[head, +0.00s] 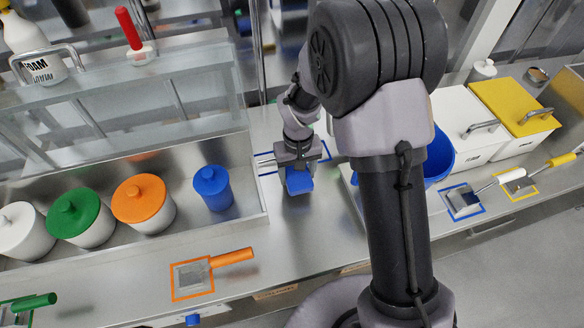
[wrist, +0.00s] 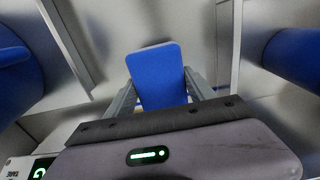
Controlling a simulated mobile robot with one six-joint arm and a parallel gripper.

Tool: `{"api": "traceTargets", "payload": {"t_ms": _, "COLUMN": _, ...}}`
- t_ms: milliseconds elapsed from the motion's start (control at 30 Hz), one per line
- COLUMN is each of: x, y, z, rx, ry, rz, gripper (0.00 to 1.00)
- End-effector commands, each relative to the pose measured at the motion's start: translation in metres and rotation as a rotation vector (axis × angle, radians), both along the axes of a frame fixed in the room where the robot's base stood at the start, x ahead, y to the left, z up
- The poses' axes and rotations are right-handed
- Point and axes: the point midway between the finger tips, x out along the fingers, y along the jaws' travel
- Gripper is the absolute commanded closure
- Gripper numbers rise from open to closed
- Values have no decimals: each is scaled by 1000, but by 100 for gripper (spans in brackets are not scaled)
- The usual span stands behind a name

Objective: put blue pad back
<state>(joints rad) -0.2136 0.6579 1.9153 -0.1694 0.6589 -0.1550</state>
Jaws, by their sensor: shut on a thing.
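The blue pad (wrist: 158,76) is held between the two fingers of my gripper (wrist: 160,88), in the middle of the wrist view. In the head view my gripper (head: 298,165) points down over the steel counter, and the blue pad (head: 299,182) shows beneath it. Just behind and around my gripper, parts of a blue outline (head: 268,173) show on the counter; my gripper hides some of it. I cannot tell whether the pad touches the counter.
A blue lidded canister (head: 213,188) stands left of my gripper, beside orange (head: 144,203) and green-lidded (head: 80,217) ones in a steel tray. A blue bucket (head: 438,158) stands right, partly behind my arm. An orange-handled scraper (head: 195,274) lies in an orange outline. The counter between is clear.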

Motion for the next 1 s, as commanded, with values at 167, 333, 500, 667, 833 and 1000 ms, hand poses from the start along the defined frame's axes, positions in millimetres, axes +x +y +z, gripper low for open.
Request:
{"api": "traceTargets", "payload": {"t_ms": 167, "x": 35, "y": 7, "z": -4, "rx": 0, "ry": 0, "rz": 0, "gripper": 75}}
{"api": "traceTargets", "payload": {"t_ms": 333, "x": 40, "y": 8, "z": -21, "rx": -1, "ry": 3, "rz": 1, "gripper": 75}}
{"api": "traceTargets", "payload": {"t_ms": 500, "x": 40, "y": 8, "z": -40, "rx": 0, "ry": 1, "rz": 1, "gripper": 75}}
{"api": "traceTargets", "payload": {"t_ms": 667, "x": 40, "y": 8, "z": -39, "rx": 0, "ry": 1, "rz": 1, "gripper": 75}}
{"api": "traceTargets", "payload": {"t_ms": 833, "x": 39, "y": 8, "z": -42, "rx": 0, "ry": 1, "rz": 1, "gripper": 27}}
{"api": "traceTargets", "payload": {"t_ms": 1000, "x": 39, "y": 8, "z": -42, "rx": 0, "ry": 1, "rz": 1, "gripper": 15}}
